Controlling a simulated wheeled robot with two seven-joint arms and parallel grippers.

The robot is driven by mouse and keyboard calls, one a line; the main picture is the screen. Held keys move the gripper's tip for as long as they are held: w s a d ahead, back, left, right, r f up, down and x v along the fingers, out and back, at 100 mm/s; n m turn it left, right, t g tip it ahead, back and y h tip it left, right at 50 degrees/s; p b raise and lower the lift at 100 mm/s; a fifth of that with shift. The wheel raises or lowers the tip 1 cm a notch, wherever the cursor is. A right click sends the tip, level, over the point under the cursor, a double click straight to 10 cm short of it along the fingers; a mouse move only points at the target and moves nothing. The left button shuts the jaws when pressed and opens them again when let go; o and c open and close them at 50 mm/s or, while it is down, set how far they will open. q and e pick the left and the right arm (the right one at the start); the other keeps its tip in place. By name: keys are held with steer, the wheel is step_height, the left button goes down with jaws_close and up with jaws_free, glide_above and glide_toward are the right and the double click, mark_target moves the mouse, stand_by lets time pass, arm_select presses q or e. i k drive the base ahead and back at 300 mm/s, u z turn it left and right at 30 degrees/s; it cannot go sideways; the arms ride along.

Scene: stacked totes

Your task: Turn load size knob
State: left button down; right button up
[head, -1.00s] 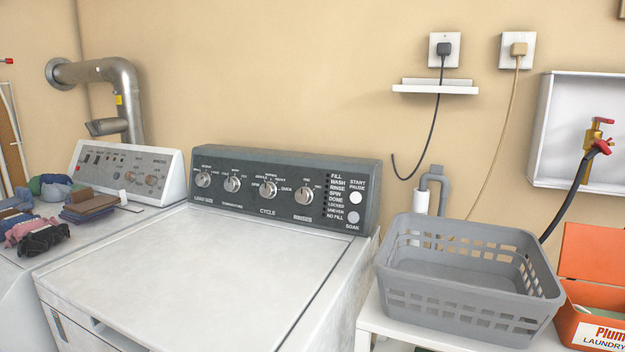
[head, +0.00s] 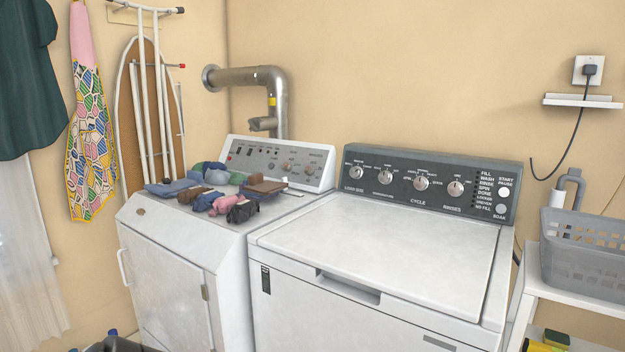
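The load size knob (head: 357,172) is the leftmost silver knob on the dark grey control panel (head: 400,189) of the white washer (head: 385,250). Its label below appears to read "LOAD SIZE". Three more knobs follow to its right: one over a small, hard-to-read label (head: 386,177), the cycle knob (head: 420,183) and the rinses knob (head: 455,189). The exact pointing of the load size knob is too small to tell. Neither of my grippers shows in the head view.
A dryer (head: 165,275) with folded clothes (head: 225,203) on top stands left of the washer. A grey basket (head: 585,250) sits on a white shelf (head: 535,283) at right. The washer lid is bare and closed.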

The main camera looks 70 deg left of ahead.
mark_target(357, 172)
steer(key=k, duration=0.3)
steer(key=u, duration=1.2)
